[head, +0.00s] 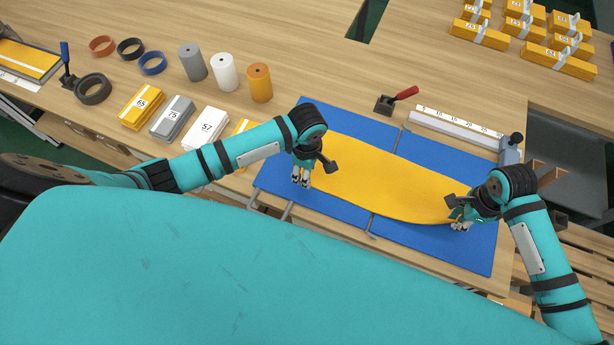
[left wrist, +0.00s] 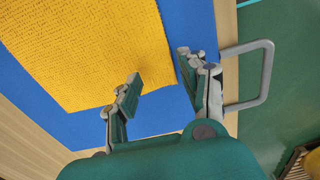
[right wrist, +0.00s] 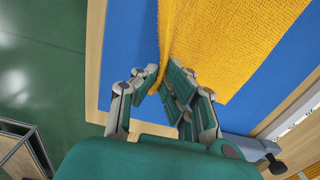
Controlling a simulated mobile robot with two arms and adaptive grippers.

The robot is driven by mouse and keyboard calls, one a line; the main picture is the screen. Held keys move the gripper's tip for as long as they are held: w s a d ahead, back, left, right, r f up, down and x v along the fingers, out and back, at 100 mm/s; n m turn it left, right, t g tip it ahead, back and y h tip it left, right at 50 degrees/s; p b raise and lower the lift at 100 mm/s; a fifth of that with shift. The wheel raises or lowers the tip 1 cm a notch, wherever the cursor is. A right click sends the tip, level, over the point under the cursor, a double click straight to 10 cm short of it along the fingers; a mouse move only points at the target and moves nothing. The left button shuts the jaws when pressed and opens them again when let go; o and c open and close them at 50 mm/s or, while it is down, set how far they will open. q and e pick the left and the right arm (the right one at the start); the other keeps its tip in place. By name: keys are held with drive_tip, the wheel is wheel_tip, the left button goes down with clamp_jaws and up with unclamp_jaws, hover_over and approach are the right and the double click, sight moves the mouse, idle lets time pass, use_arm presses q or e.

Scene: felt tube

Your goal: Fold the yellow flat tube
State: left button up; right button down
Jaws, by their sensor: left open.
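The yellow flat tube (head: 385,180) lies spread across a blue mat (head: 345,222) on the bench. It fills much of the left wrist view (left wrist: 90,50) and the right wrist view (right wrist: 225,45). My left gripper (head: 301,183) is open and empty at the tube's left end; in the left wrist view its fingers (left wrist: 161,67) straddle the tube's edge, one over the fabric and one over the mat. My right gripper (head: 460,226) is at the tube's near right corner. In the right wrist view its fingers (right wrist: 163,83) pinch the tube's edge, and the fabric creases towards them.
A red-handled clamp (head: 396,101) and a white ruler (head: 458,130) lie behind the mat. Labelled folded stacks (head: 207,126), rolls (head: 224,72) and rings (head: 152,63) stand at the left. More yellow bundles (head: 480,33) lie at the back right. Metal handles (head: 287,211) stick out along the mat's near edge.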

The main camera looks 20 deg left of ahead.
use_arm(q)
drive_tip(key=shift+f, duration=0.85)
drive_tip(key=shift+s, duration=0.1)
drive_tip(key=shift+f, duration=0.1)
clamp_jaws()
drive_tip(key=shift+r, duration=2.6)
